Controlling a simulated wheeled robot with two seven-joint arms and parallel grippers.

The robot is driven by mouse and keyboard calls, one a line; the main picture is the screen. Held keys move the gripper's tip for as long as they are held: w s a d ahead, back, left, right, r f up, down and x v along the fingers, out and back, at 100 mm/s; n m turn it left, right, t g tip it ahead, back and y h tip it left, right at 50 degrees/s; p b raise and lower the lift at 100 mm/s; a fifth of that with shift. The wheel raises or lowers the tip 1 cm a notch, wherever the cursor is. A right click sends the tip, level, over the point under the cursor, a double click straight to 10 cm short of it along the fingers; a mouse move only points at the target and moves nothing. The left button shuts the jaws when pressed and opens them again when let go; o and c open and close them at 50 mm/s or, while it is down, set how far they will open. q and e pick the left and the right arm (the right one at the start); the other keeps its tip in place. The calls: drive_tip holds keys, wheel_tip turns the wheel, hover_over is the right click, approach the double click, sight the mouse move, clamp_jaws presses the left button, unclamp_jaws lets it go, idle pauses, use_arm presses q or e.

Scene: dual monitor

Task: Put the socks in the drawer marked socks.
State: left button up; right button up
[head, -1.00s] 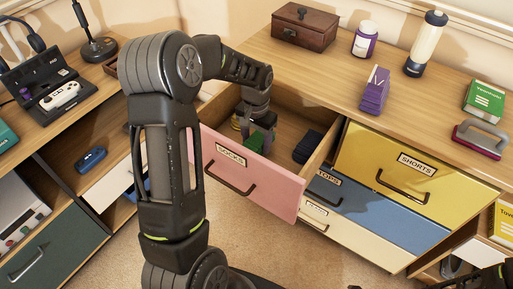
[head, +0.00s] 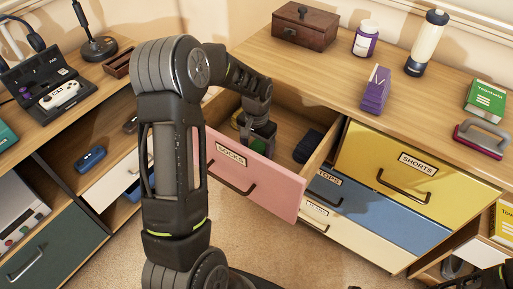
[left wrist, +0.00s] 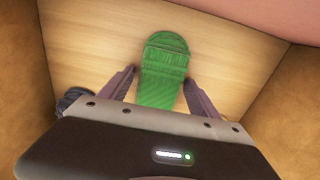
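The pink drawer (head: 275,190) marked SOCKS is pulled open. A green folded sock bundle (left wrist: 164,70) lies on its wooden floor in the left wrist view; a bit of green also shows behind the drawer front in the head view (head: 259,146). My left gripper (left wrist: 160,88) reaches down into the drawer, its fingers spread on both sides of the green bundle, with a gap visible at the left finger. A dark blue bundle (head: 308,146) lies in the drawer to the right. My right gripper is not in view.
The yellow SHORTS drawer (head: 400,185) and blue TOPS drawer (head: 385,215) are beside the pink one. On the dresser top stand a wooden box (head: 305,27), a purple jar (head: 365,40) and a purple object (head: 376,90). A desk with a game controller (head: 60,95) stands left.

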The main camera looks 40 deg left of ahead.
sight(256, 148)
use_arm(q)
drive_tip(key=shift+o, duration=0.8)
wheel_tip(256, 148, up, 12)
drive_tip(key=p, duration=0.1)
drive_tip(key=shift+r, duration=0.2)
